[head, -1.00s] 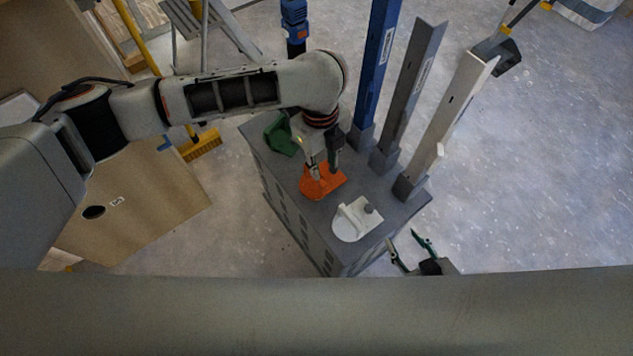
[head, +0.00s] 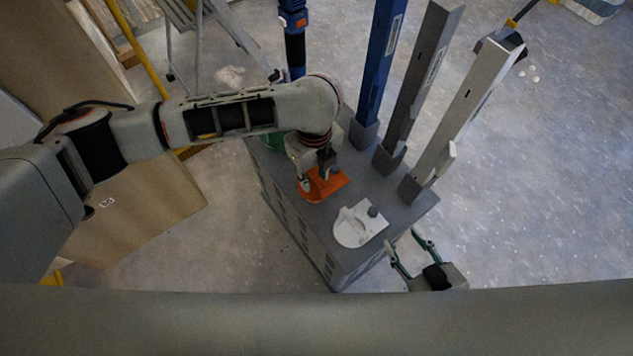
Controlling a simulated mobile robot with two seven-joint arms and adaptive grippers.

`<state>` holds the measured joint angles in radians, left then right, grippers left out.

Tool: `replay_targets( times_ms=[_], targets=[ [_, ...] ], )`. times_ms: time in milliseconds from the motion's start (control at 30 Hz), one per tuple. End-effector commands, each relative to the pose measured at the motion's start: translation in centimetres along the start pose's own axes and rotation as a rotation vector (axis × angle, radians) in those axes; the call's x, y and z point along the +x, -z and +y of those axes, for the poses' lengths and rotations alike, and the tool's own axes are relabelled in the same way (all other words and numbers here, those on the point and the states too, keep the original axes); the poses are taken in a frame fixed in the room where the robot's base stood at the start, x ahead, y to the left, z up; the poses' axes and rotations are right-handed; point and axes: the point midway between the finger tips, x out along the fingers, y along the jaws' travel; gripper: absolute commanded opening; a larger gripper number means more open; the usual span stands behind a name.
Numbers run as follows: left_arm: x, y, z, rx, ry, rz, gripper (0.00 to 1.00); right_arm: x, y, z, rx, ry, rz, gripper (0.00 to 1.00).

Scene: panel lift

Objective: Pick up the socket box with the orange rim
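No socket box with an orange rim can be made out for certain. An orange piece (head: 329,186) with a flat plate and a rounded end lies on top of the grey cabinet (head: 410,207). My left gripper (head: 318,180) points down right over it, its fingers spread apart. The gripper hides part of the orange piece, and I cannot tell whether the fingers touch it. A white piece (head: 352,230) of similar shape, with a raised grip and a small dark knob, lies nearer. My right gripper (head: 403,238) is open and empty, beyond the cabinet's near right edge.
A green piece (head: 272,141) lies behind my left arm, mostly hidden. Blue (head: 379,70), grey (head: 418,85) and white (head: 465,115) posts stand in dark feet along the cabinet's right edge. A board (head: 140,215) lies at left. The floor at right is mostly clear.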

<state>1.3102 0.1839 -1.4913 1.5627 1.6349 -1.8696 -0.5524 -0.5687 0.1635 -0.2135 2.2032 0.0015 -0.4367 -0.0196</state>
Motion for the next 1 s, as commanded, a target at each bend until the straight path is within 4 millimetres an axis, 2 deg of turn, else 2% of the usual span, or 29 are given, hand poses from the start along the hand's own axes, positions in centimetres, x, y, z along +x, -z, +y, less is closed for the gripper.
replay_targets(
  times_ms=[67,200,633,767,900,1000],
  targets=[
    [-0.3,-0.1,-0.1,0.000,0.003,-0.003,0.27,0.1,0.4,0.2,-0.002,-0.003,0.007,0.40],
    [-0.3,-0.1,-0.1,0.000,0.003,-0.003,0.00,0.2,0.5,0.4,-0.003,-0.006,0.008,0.40],
    [-0.8,-0.1,-0.1,0.000,0.003,-0.004,0.00,-0.1,0.1,0.4,0.001,-0.009,0.001,0.40],
    [-2.8,-0.2,-0.2,0.000,0.008,-0.009,0.00,-0.4,0.9,0.7,0.000,-0.014,0.010,0.40],
    [-6.4,-0.4,-0.3,0.001,0.012,-0.016,0.00,-0.7,1.5,1.2,-0.003,-0.025,0.013,0.40],
    [-9.3,-0.4,-0.3,0.001,0.012,-0.016,0.00,-1.0,-0.1,1.1,0.007,-0.030,-0.023,0.40]
  ],
)
